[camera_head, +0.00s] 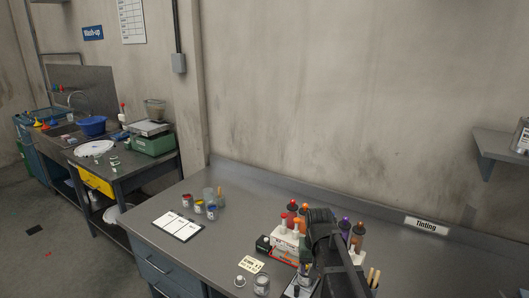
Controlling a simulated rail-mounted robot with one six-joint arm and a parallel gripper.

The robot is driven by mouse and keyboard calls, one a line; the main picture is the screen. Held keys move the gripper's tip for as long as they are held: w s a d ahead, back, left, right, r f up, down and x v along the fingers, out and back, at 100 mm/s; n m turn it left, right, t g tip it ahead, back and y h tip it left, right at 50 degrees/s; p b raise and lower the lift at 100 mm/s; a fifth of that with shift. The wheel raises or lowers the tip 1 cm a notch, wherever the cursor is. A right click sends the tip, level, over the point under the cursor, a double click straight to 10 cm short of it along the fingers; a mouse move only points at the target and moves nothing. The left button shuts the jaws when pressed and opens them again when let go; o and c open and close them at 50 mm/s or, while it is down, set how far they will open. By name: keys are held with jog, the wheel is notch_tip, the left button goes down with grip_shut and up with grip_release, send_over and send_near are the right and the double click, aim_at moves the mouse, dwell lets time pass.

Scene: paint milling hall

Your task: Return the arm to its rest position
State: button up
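My dark arm (332,250) rises from the bottom edge, right of the middle, in front of the tinting bench (215,252). Its rounded upper part stands before a cluster of colourant bottles and hides some of them. I cannot make out the fingers of my gripper, and nothing held shows.
A clear jar (262,285), a label card (251,264) and a clipboard (178,225) lie left.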

jog(key=s+f+n+b, duration=0.1)
jog(key=s+f+b, duration=0.1)
jog(key=s, duration=1.2)
jog(key=shift+f+b, duration=0.3)
jog(key=shift+f, duration=0.5)
jog(key=shift+w, duration=0.1)
